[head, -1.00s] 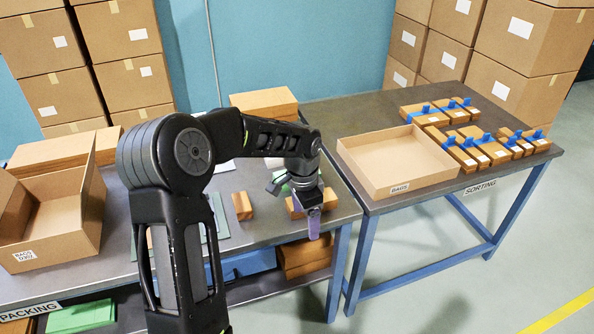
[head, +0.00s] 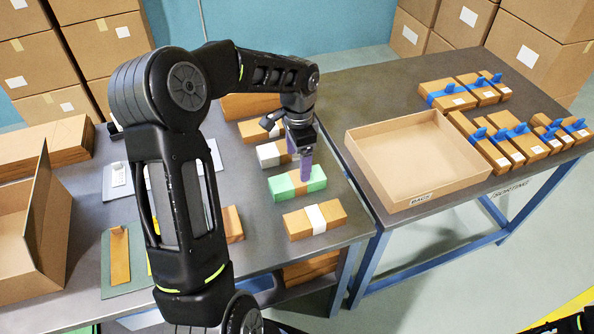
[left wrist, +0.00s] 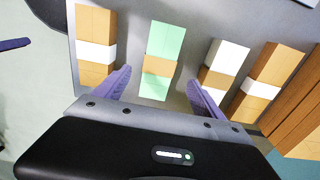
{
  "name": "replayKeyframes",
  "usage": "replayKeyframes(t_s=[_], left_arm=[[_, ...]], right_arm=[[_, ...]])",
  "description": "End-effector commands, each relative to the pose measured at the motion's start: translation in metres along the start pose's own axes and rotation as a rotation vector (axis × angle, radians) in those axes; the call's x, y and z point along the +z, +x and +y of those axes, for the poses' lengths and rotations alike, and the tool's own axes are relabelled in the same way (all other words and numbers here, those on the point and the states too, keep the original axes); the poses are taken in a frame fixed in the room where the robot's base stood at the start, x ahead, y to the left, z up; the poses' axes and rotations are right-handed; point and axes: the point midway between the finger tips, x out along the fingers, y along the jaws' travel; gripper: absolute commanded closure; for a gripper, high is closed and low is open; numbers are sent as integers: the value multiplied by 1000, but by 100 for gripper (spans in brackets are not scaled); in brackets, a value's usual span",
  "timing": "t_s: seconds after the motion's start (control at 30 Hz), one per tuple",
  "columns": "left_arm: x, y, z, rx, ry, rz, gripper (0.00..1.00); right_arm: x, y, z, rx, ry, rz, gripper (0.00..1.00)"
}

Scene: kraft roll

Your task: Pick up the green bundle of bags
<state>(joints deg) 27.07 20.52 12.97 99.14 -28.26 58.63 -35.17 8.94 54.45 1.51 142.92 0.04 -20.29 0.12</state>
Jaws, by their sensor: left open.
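The green bundle of bags (head: 284,188), with a brown band round its middle, lies on the packing table near its right edge. My left gripper (head: 305,178) is open and empty, pointing down over the bundle in the head view. In the left wrist view the green bundle (left wrist: 166,40) shows between the two purple fingers (left wrist: 160,77), one to each side. I cannot tell the exact height of the fingertips above it.
A brown bundle with a white band (head: 315,219) lies in front of the green one, and a white bundle (head: 268,155) behind it. An empty shallow cardboard tray (head: 365,177) stands on the sorting table, near several brown bundles with blue clips (head: 513,143).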

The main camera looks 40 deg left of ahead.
Motion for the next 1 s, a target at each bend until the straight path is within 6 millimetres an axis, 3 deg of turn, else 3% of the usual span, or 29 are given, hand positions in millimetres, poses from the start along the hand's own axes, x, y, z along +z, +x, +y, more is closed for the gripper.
replayKeyframes(t_s=[0.27, 0.5, 0.83, 1.0], left_arm=[[0, 2, 0, 1, 0, -1, 20], [0, 25, 0, 2, 0, -1, 20], [0, 27, 0, 1, 0, 0, 20], [2, 43, 1, 4, 0, -1, 20]], right_arm=[[0, -1, 0, 0, 1, 0, 75], [0, -3, -1, 1, 1, -1, 75], [0, -4, -1, 1, 1, -1, 75], [1, -10, -3, 3, 2, -2, 75]])
